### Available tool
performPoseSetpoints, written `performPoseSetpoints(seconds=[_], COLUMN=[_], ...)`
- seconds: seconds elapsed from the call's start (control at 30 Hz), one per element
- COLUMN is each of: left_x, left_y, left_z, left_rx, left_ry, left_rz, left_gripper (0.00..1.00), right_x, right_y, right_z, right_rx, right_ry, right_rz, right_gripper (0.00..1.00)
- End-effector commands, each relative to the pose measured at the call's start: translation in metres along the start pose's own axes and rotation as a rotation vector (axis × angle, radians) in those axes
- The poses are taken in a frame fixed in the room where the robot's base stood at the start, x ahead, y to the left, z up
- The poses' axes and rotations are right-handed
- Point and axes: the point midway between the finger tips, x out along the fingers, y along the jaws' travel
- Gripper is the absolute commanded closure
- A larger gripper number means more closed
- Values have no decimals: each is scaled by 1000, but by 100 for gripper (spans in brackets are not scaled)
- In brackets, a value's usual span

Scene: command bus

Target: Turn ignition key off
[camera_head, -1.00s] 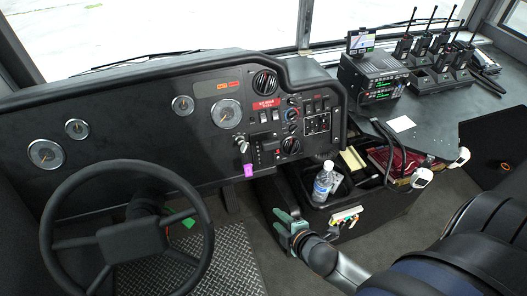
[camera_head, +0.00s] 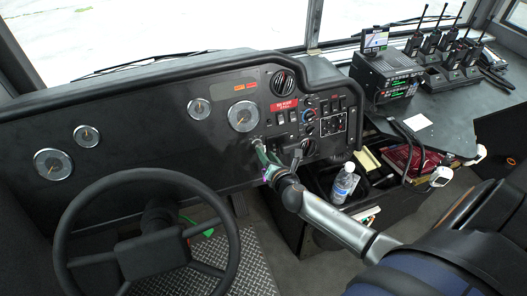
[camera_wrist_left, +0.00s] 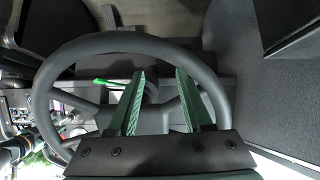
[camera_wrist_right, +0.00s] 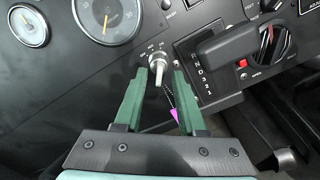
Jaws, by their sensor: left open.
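The ignition key (camera_wrist_right: 159,72) sits in its round switch (camera_wrist_right: 157,59) on the black dash, its silver head pointing down in the right wrist view. A purple tag (camera_wrist_right: 175,115) hangs from it on a thin chain. My right gripper (camera_wrist_right: 160,80) is open, with its green fingertips to either side of the key's head. I cannot tell whether they touch it. In the head view my right gripper (camera_head: 261,154) is at the dash and mostly hides the key. My left gripper (camera_wrist_left: 159,72) is open and empty in the left wrist view, in front of the steering wheel (camera_wrist_left: 70,50).
A gear selector panel (camera_wrist_right: 202,78) and a black lever handle (camera_wrist_right: 228,48) are close right of the key. The steering wheel (camera_head: 66,225) is at left in the head view.

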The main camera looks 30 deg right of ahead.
Motion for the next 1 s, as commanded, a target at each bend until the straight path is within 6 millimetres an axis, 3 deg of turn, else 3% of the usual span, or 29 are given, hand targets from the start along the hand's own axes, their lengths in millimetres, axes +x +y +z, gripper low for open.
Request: performPoseSetpoints(seconds=[0.23,0.63,1.0], left_x=[4,4,4], left_y=[0,0,0], left_z=[5,5,5], left_rx=[0,0,0], left_ry=[0,0,0], left_rz=[0,0,0], left_gripper=[50,50,50], right_x=[30,36,35], right_y=[0,0,0], right_z=[-1,0,-1], right_rx=[2,2,2], right_ry=[1,1,2], right_rz=[1,0,0], right_gripper=[60,60,100])
